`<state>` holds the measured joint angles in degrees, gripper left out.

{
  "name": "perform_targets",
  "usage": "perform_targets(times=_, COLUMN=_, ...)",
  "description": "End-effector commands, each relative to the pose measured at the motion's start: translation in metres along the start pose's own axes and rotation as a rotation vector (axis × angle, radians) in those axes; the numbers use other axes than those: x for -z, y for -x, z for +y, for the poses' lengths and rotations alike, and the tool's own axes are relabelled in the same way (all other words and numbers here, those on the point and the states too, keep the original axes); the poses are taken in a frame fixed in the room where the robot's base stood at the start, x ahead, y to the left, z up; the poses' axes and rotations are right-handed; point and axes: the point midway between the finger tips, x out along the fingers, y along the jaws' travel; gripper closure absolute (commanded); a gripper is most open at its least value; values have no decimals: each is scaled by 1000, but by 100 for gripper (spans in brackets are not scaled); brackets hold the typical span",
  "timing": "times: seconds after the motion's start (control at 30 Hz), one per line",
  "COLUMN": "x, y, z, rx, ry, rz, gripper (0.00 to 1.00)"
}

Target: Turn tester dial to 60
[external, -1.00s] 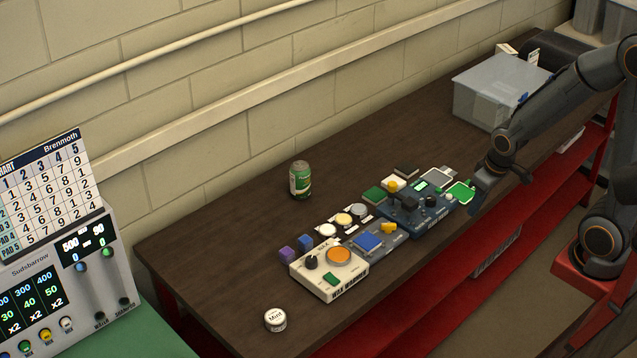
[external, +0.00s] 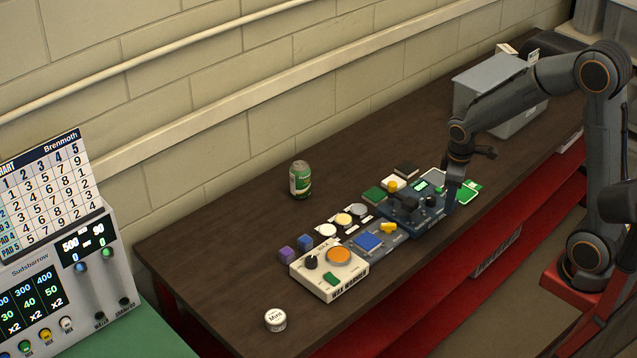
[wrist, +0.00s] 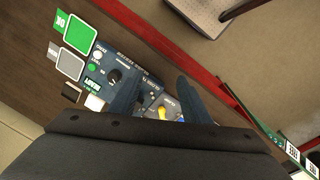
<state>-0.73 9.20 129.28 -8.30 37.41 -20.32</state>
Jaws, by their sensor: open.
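The tester is a dark blue box (external: 428,222) with a small green display and black knobs, on the brown bench. Its black dial (external: 431,201) is near its right end; a black dial also shows in the wrist view (wrist: 114,75), left of my fingers, beside the lit display (wrist: 93,85). The dial's number marks are too small to read. My gripper (external: 449,205) points down at the tester's right front side. In the wrist view its fingers (wrist: 157,80) are apart with nothing held between them; the dial lies outside them. Part of the tester is hidden by the fingers.
Left of the tester are a grey tray with a blue pad (external: 368,242) and a cream wax warmer (external: 330,283). A green can (external: 300,180) stands behind. Green (wrist: 80,33) and grey pads lie right of the tester.

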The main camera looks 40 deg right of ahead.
Motion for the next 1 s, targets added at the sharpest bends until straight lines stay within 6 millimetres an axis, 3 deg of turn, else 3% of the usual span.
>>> perform_targets(times=0.03, x=18, y=-19, z=13, rx=-8, ry=88, rz=-36, gripper=57)
perform_targets(times=0.1, x=35, y=-29, z=30, rx=-18, ry=220, rz=-94, gripper=57)
perform_targets(times=0.4, x=86, y=-53, z=91, rx=-26, ry=632, rz=-313, gripper=57)
perform_targets(times=0.67, x=90, y=-58, z=105, rx=-18, ry=715, rz=-368, gripper=57)
perform_targets(times=1.0, x=73, y=-103, z=111, rx=-17, ry=713, rz=-367, gripper=57)
